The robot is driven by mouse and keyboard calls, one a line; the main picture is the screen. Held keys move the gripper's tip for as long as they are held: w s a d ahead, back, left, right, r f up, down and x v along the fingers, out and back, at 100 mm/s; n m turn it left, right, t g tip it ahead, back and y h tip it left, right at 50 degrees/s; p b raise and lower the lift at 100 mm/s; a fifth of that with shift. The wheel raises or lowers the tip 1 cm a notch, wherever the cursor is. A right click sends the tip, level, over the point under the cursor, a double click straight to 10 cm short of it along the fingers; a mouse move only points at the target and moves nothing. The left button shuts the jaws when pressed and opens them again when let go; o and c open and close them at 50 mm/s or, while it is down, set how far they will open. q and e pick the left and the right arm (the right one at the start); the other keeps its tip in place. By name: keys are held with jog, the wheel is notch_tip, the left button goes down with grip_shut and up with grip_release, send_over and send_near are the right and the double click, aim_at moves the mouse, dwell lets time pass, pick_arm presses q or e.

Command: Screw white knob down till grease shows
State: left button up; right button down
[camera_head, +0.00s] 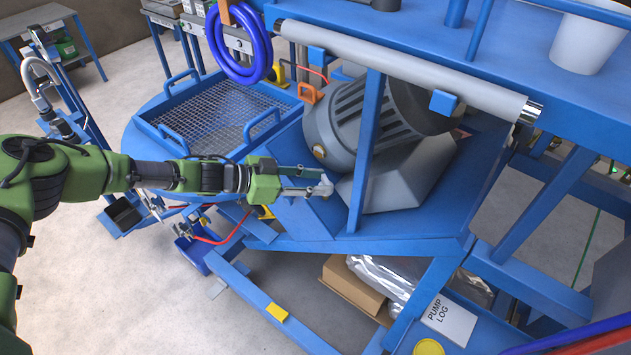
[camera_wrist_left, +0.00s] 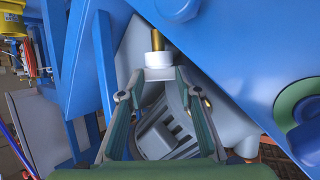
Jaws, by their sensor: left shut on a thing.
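The white knob (camera_wrist_left: 158,59) sits on a brass stem (camera_wrist_left: 157,40) in the left wrist view, held between the fingertips of my left gripper (camera_wrist_left: 160,73). In the head view my left gripper (camera_head: 318,184) reaches in from the left and is shut at the knob, beside the grey motor (camera_head: 345,125) on the blue frame. The knob is small there and mostly covered by the fingers. I cannot see any grease in either view. My right gripper is not in view.
A blue tray with a mesh floor (camera_head: 215,120) lies behind my left arm. A blue hose coil (camera_head: 238,45) hangs above. A grey roller (camera_head: 405,68) and blue beams surround the motor. A cardboard box (camera_head: 350,285) and a "PUMP LOG" sheet (camera_head: 447,318) are below.

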pick_arm(q)
jog(key=shift+w+r, duration=0.1)
jog(key=o, duration=1.1)
jog(key=shift+o, duration=0.2)
jog(key=v, duration=1.2)
